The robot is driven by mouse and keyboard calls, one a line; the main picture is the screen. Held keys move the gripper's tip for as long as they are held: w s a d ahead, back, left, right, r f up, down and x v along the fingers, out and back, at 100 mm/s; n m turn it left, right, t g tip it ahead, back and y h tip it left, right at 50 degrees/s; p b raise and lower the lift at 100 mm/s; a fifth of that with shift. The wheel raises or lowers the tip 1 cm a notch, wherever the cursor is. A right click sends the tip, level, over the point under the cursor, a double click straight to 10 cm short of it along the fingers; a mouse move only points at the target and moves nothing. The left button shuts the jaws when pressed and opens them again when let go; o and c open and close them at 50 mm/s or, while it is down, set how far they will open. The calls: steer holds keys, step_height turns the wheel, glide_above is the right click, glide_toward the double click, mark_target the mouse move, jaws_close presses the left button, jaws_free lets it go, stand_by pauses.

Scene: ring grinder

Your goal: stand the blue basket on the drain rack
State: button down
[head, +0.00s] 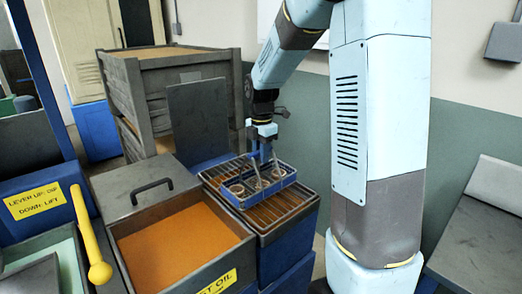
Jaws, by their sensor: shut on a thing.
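The blue basket (262,198) is a shallow open tray with several grey rings inside and thin grey uprights. It is level, at or just above the drain rack (268,226); I cannot tell whether it touches the bars. The rack is a dark grate on a blue cabinet, with orange-brown showing between its bars. My gripper (261,141) is above the basket, shut on its upper part. The exact grip is too small to see clearly.
A yellow lever (90,240) rises further left. A grey slatted crate (180,75) and a dark upright panel (200,122) stand behind.

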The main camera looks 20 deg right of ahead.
steer(key=c, duration=0.9)
jaws_free()
step_height(320, 180, up, 14)
steer(key=shift+s+f, duration=0.1)
steer(key=shift+f, duration=0.05)
steer(key=s+m+t, duration=0.2)
steer(key=s+m, duration=0.5)
steer(key=s, duration=0.2)
steer(key=s+m+t, duration=0.1)
steer(key=s+m, duration=0.7)
steer(key=s+m+t, duration=0.2)
steer(key=s+m, duration=0.5)
steer(key=s, duration=0.2)
steer(key=shift+s+a+m+t, duration=0.2)
steer(key=shift+s+m+t, duration=0.1)
